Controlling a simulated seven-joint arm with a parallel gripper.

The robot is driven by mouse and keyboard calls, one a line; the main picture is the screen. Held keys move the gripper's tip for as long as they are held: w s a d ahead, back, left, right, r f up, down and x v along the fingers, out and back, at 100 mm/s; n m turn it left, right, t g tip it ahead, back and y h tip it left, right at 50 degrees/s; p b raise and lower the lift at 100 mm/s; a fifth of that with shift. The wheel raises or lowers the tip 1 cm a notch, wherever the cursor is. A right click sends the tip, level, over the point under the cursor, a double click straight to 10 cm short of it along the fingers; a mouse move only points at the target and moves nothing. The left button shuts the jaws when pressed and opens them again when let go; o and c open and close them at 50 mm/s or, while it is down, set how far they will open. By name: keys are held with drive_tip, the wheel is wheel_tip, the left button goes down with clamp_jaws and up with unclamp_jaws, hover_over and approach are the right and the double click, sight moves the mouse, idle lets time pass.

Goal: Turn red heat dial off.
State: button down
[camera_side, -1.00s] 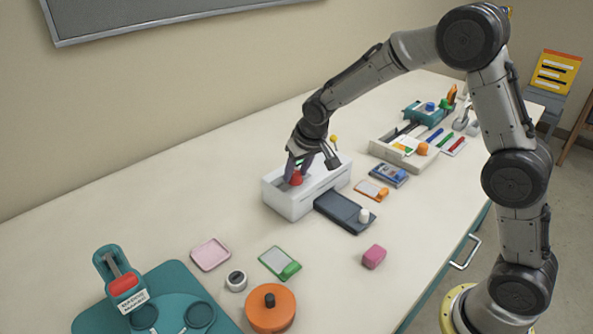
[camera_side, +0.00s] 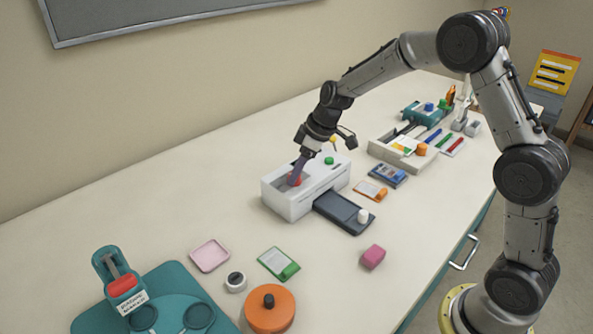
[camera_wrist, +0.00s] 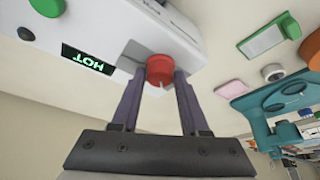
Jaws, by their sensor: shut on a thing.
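The red heat dial (camera_wrist: 160,70) sits on the white laminator (camera_side: 288,203). In the wrist view my gripper (camera_wrist: 158,80) is shut on the dial, one finger on each side of it. A pale pointer mark shows on the dial's lower edge. A small display (camera_wrist: 87,60) on the laminator reads "HOT" in green. In the side view my gripper (camera_side: 296,180) reaches down at a tilt onto the dial, which the fingers partly cover. A green button (camera_side: 329,160) and a yellow knob (camera_side: 333,139) show near the laminator's far end.
A dark tray (camera_side: 338,210) with a white knob extends from the laminator's front. A pink block (camera_side: 373,257), an orange disc (camera_side: 270,308), a green-edged card (camera_side: 279,263) and a pink dish (camera_side: 210,255) lie nearby. A beige organiser (camera_side: 405,150) stands behind at the right.

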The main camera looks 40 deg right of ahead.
drive_tip(key=shift+n+g+y, duration=0.3)
drive_tip(key=shift+n+y, duration=0.1)
drive_tip(key=shift+n, duration=0.9)
drive_tip(key=shift+c, duration=2.1)
unclamp_jaws()
drive_tip(key=shift+d, duration=0.1)
drive_tip(key=v, duration=1.3)
drive_tip(key=shift+r, duration=0.45)
drive_tip(key=shift+w+d, duration=0.1)
